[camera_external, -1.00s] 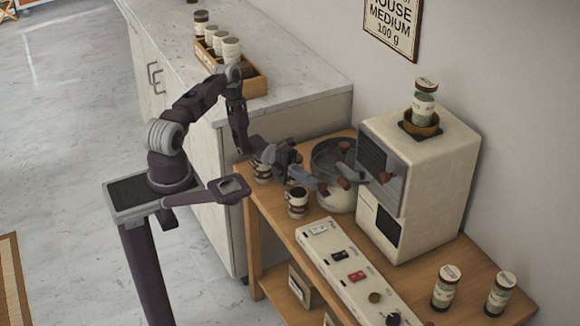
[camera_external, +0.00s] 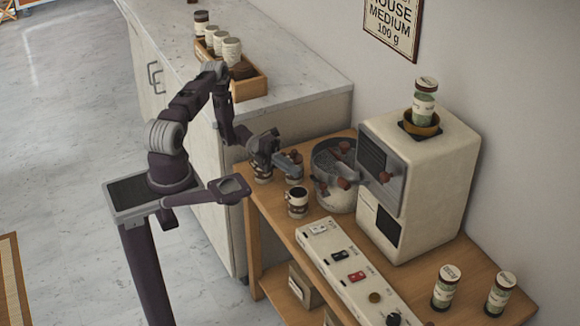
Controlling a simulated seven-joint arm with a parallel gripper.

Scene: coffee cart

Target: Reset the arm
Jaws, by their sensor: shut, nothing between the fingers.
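My gripper (camera_external: 294,164) is shut and empty. It hangs over the back left of the wooden table, above several small mugs. My arm reaches over from its stand on the left. A dark-banded mug (camera_external: 297,202) stands upright in front of the gripper. Another mug (camera_external: 262,170) stands behind it, partly hidden by the gripper, and a third mug (camera_external: 295,178) shows just below the fingers. I cannot tell whether the fingers touch anything.
A round grey pot (camera_external: 336,190) stands right of the gripper, close to the cream coffee machine (camera_external: 440,170). A long control panel (camera_external: 345,255) lies along the table front. Canisters (camera_external: 446,288) stand at right. A counter (camera_external: 290,95) with a wooden crate (camera_external: 248,88) lies behind.

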